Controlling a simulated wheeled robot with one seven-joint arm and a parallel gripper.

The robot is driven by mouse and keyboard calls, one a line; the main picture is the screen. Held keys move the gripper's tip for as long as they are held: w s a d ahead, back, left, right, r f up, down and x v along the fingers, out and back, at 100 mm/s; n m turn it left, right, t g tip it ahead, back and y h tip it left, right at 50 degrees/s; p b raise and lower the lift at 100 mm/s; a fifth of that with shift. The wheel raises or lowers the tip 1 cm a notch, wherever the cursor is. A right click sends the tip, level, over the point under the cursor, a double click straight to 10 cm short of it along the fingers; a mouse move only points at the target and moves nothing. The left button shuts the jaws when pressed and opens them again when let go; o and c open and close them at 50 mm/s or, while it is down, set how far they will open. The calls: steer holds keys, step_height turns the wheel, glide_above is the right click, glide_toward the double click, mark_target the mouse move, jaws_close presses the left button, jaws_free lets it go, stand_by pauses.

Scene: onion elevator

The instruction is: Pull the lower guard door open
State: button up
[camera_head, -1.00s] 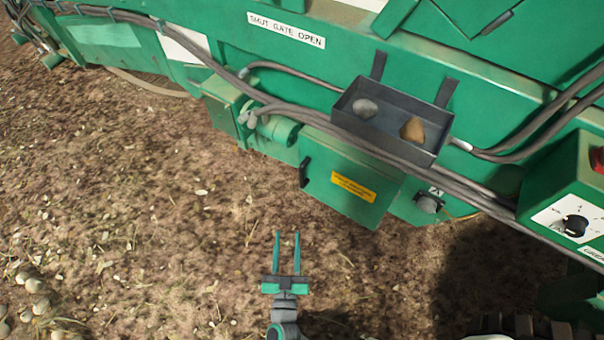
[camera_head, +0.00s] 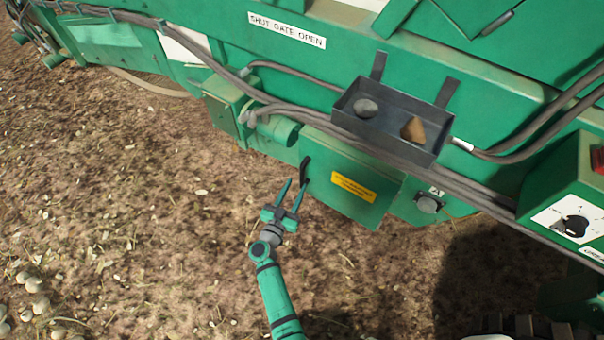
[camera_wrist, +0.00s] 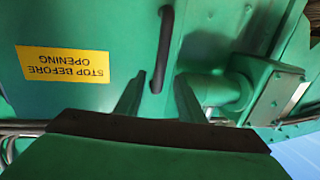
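The lower guard door (camera_head: 345,190) is a green panel with a yellow label, low on the machine, and it looks closed. Its black bar handle (camera_head: 305,168) is upright at the door's left edge. In the wrist view the door (camera_wrist: 75,30) fills the left side, with its label upside down, and the handle (camera_wrist: 163,48) hangs at the top middle. My gripper (camera_head: 295,182) is open, its two fingers pointing at the handle. In the wrist view the handle's lower end shows between the fingertips (camera_wrist: 158,90). I cannot tell whether they touch it.
A dark tray (camera_head: 385,150) holding a grey stone and a brown piece hangs above the door. Cables run across the machine just over the door. A green cylinder (camera_head: 278,130) sits left of the handle. A control box (camera_head: 575,190) stands at right. The ground in front is open soil.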

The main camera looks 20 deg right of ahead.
mark_target(301, 176)
steer(key=x, duration=0.7)
jaws_close()
